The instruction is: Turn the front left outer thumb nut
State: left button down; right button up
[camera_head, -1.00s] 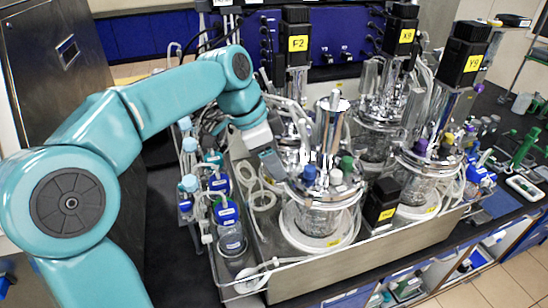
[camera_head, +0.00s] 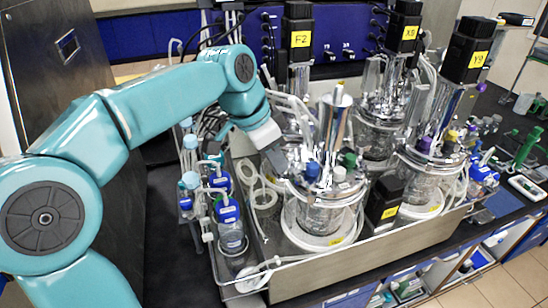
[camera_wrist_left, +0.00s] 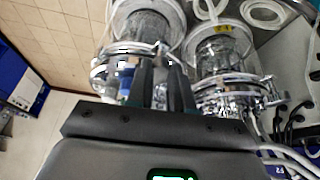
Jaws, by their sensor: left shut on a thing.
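The front left bioreactor (camera_head: 318,215) is a glass vessel with a shiny metal lid, blue, white and green caps and a tall metal cylinder on top. It stands upright on a white round base. My left gripper (camera_head: 282,168) reaches the left edge of its lid. In the left wrist view the two dark fingers (camera_wrist_left: 161,82) are close together at the metal clamp ring, shut on the thumb nut at the rim. The nut itself is mostly hidden by the fingers and too small to make out. My right gripper is not in view.
A second vessel (camera_head: 425,178) stands to the right, with more equipment behind. A black box (camera_head: 384,198) sits between the vessels. The metal tray's front wall (camera_head: 340,268) bounds them.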

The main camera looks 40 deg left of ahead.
pick_arm(q)
jog(key=n, duration=0.1)
jog(key=n+y, duration=0.1)
jog(key=n, duration=0.1)
jog(key=shift+d+n+b, duration=0.3)
jog(key=n+y, duration=0.1)
jog(key=n, duration=0.2)
jog(key=shift+d+r+n+y, duration=0.1)
jog(key=shift+d+n+y, duration=0.1)
jog(key=shift+n+y, duration=0.15)
jog(key=shift+w+d+n+g+y, duration=0.1)
jog(key=shift+n+g+y, duration=0.25)
jog(key=shift+n, duration=0.85)
jog(key=shift+w+d+n+g+y, duration=0.1)
jog(key=shift+n+y, duration=0.4)
jog(key=shift+n, duration=0.75)
jog(key=shift+w+d+n+g+y, duration=0.1)
jog(key=shift+n+g+y, duration=0.25)
jog(key=shift+n, duration=0.85)
jog(key=c, duration=1)
grip_release()
jog(key=p+v, duration=0.1)
jog(key=v, duration=1.5)
